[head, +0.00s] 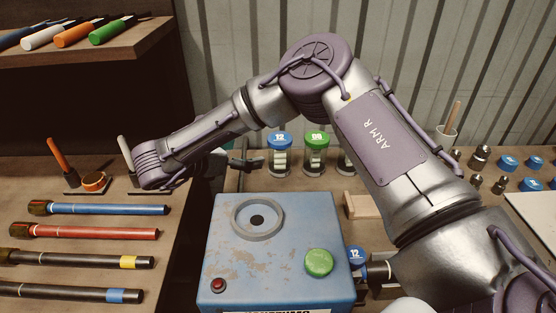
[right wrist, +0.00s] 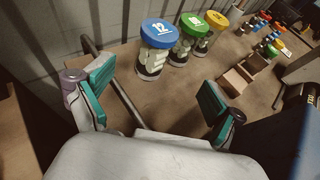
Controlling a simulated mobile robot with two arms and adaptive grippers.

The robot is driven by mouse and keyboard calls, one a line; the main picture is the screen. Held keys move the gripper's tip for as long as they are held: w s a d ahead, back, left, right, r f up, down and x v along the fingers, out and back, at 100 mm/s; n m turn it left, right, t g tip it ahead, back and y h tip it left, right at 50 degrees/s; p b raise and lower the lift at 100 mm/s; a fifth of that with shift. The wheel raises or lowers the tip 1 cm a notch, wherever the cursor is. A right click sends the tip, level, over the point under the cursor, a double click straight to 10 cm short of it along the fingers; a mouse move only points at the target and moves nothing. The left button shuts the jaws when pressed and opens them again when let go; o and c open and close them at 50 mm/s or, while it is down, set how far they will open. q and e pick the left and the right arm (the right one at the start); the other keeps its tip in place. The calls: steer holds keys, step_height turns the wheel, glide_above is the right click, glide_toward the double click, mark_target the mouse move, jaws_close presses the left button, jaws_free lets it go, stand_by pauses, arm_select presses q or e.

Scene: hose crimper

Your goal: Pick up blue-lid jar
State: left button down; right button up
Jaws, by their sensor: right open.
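The blue-lid jar (head: 281,163), marked 12, stands upright on the bench behind the blue machine, at the left of a row of jars. It is clear with pale pieces inside, and it also shows in the right wrist view (right wrist: 153,61). My right gripper (head: 245,163) is open and empty, just left of the jar in the head view. In the right wrist view, my gripper's teal-padded fingers (right wrist: 155,90) are spread wide, with the jar beyond the gap between them. My left gripper is in neither view.
A green-lid jar (head: 316,163) stands close right of the blue-lid jar, with a yellow-lid jar (right wrist: 208,40) beyond it. The blue machine (head: 285,235) stands in front. A corrugated wall (head: 230,70) rises behind. Hoses (head: 100,232) lie at left.

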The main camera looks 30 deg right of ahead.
mark_target(272, 153)
steer(key=x, duration=0.3)
steer(key=f+x, duration=0.1)
steer(key=x, duration=0.5)
steer(key=shift+w+a+f+p, duration=0.1)
steer(key=shift+w+f+p, duration=0.15)
steer(key=shift+p, duration=0.15)
steer(key=shift+w+d+f+p, duration=0.1)
steer(key=shift+d+p, duration=0.2)
steer(key=shift+d, duration=0.15)
steer(key=p+x, duration=0.1)
steer(key=x, duration=0.2)
steer(key=shift+w+d+f, duration=0.1)
steer(key=shift+w+d, duration=0.1)
steer(key=shift+d, duration=0.15)
steer(key=shift+w+d+f, duration=0.1)
steer(key=shift+d+f, duration=0.15)
steer(key=shift+d, duration=0.1)
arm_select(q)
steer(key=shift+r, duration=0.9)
arm_select(e)
steer(key=shift+c, duration=0.2)
steer(key=c, duration=1.4)
